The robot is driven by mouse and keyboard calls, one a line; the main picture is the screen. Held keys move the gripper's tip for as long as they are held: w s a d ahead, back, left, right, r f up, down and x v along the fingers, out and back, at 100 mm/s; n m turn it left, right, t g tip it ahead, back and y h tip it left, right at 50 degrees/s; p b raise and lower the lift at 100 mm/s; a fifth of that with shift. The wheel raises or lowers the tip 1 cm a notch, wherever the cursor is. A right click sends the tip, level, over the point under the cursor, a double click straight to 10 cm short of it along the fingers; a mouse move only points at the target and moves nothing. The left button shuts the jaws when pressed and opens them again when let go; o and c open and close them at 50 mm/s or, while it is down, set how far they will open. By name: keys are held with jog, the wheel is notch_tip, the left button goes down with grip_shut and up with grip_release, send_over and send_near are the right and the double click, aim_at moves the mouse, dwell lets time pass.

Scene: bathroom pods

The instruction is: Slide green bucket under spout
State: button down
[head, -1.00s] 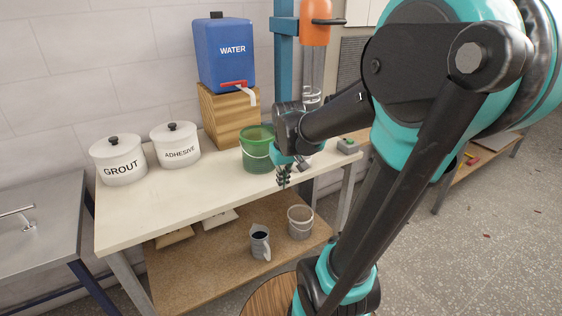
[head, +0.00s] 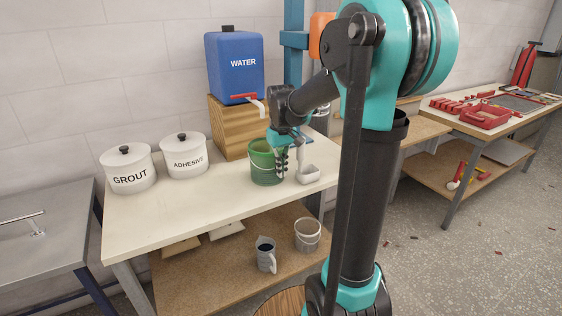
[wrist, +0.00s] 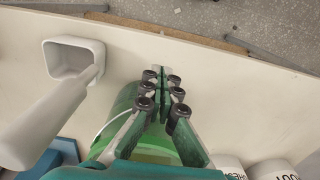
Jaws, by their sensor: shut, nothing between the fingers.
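The green bucket (head: 265,170) stands upright on the white table, in front of the wooden block and a little below the spout. The white spout (head: 259,106) hangs under the red tap of the blue WATER tank (head: 233,78). My gripper (head: 284,176) points down at the bucket's right front side, with its fingers shut and empty. In the wrist view my shut fingertips (wrist: 163,74) overlap the bucket (wrist: 126,97), partly hiding it; I cannot tell whether they touch it. The bucket's pale wire handle shows there left of the fingers.
A white scoop (head: 308,174) lies close to the right of my gripper; it is large in the wrist view (wrist: 72,58). GROUT (head: 128,170) and ADHESIVE (head: 184,156) jars stand left. The table front (head: 190,222) is clear. A jug (head: 266,255) and a clear bucket (head: 308,235) are on the lower shelf.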

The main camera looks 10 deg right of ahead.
aim_at(272, 170)
jog(key=f, duration=0.4)
jog(key=shift+w+a+f, duration=0.1)
jog(key=shift+w+f, duration=0.1)
jog(key=shift+f, duration=0.05)
jog(key=shift+w+a+r, duration=0.1)
jog(key=shift+w+a, duration=0.1)
jog(key=shift+w, duration=0.35)
jog(key=shift+w+a, duration=0.15)
jog(key=shift+w, duration=0.4)
jog(key=shift+w+a, duration=0.2)
jog(key=shift+w, duration=0.45)
jog(key=shift+w+a, duration=0.25)
jog(key=shift+w, duration=0.5)
jog(key=shift+w+a, duration=0.2)
jog(key=shift+w, duration=0.5)
